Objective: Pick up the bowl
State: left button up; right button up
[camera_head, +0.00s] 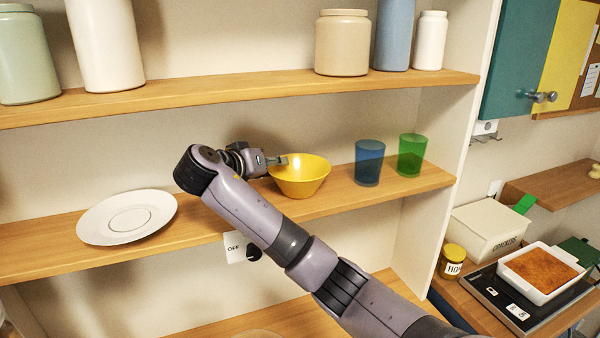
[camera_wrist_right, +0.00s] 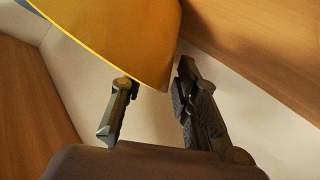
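The yellow bowl (camera_head: 302,178) stands upright on the middle wooden shelf, between a white plate and two cups. My right gripper (camera_head: 279,160) is at the bowl's left rim in the head view. In the right wrist view, the bowl (camera_wrist_right: 115,35) fills the upper left and its edge reaches between the two fingers of the right gripper (camera_wrist_right: 155,73). The fingers are apart, with a gap showing beside the bowl wall. My left gripper is not in view.
A white plate (camera_head: 128,217) lies left on the middle shelf (camera_head: 215,214). A blue cup (camera_head: 369,163) and a green cup (camera_head: 411,155) stand right of the bowl. The upper shelf (camera_head: 240,90) with several jars hangs above. The shelf unit's side wall is at right.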

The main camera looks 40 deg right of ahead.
jog(key=shift+w+f, duration=0.1)
jog(key=shift+c, duration=0.3)
jog(key=shift+a, duration=0.1)
jog(key=shift+c, duration=0.6)
grip_shut()
